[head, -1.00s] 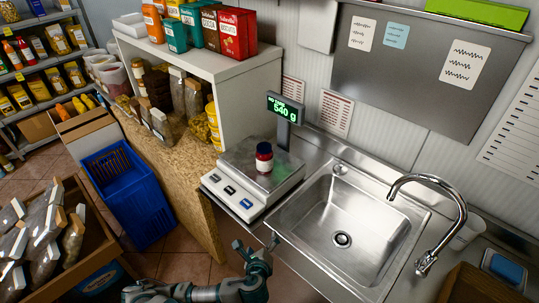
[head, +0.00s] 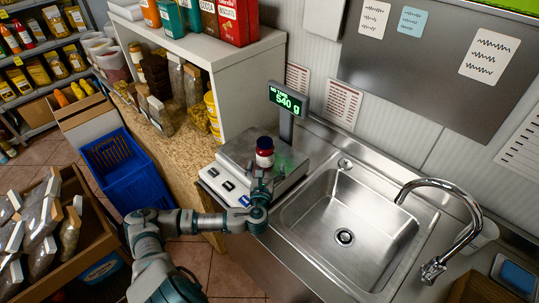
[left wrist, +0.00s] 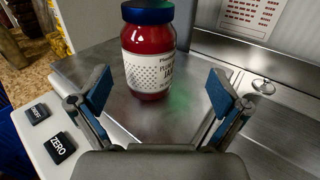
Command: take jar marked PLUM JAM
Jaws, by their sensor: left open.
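A jar (head: 264,152) with dark red contents, a blue lid and a white label stands upright on the steel plate of the scale (head: 232,158). In the left wrist view the jar (left wrist: 148,50) is close, and its label is partly legible, with "JAM" at the right edge. My left gripper (left wrist: 149,95) is open, with its two blue-padded fingers apart. The jar stands just beyond the fingertips, centred between them and not gripped. In the head view my left gripper (head: 262,183) is just in front of the jar. My right gripper is not in view.
The scale's display (head: 288,101) reads 540 g. A steel sink (head: 345,225) with a curved tap (head: 440,185) lies right of the scale. A blue crate (head: 125,165) is on the floor at left.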

